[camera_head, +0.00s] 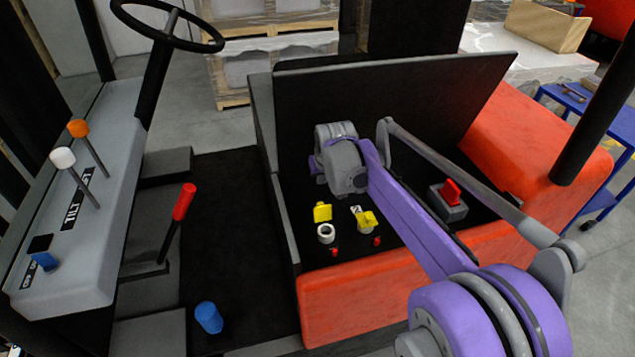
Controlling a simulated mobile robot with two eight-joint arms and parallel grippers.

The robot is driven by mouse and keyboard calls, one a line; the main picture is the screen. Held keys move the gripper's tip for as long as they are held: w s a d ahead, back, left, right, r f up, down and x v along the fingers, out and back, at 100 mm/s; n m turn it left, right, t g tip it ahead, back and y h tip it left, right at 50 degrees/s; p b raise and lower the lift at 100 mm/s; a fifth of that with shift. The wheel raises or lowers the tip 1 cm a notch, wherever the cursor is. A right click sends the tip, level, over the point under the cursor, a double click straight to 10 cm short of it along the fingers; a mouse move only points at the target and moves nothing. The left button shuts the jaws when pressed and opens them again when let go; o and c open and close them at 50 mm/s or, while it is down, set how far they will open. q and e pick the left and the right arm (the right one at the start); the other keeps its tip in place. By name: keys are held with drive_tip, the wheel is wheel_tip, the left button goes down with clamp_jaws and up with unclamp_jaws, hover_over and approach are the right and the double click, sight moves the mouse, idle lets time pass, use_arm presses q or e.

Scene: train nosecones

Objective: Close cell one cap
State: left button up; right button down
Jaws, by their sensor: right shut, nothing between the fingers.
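Two yellow caps stand by filler openings in the dark battery bay (400,232). The left yellow cap (322,212) is raised behind a white ring-shaped opening (326,234), which is uncovered. The right yellow cap (367,219) is tilted at its own opening, beside a small marked white piece (356,210). I cannot read which is cell one. My right gripper (320,168) is at the end of the purple arm, above and behind the caps, apart from them. Its fingers are mostly hidden by the grey wrist; it looks shut and empty. My left gripper is out of view.
A raised black panel (390,100) stands behind the bay, and an orange-red body (345,295) borders its front. A red handle on a grey block (449,197) sits right. Levers (178,215) and a steering wheel (165,25) are left. A blue cylinder (208,318) stands at lower left.

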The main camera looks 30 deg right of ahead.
sight(321, 211)
drive_tip(key=x, duration=1)
drive_tip(key=s, duration=0.3)
drive_tip(key=shift+a+r, duration=0.4)
drive_tip(key=shift+s+a, duration=0.1)
drive_tip(key=shift+s, duration=0.3)
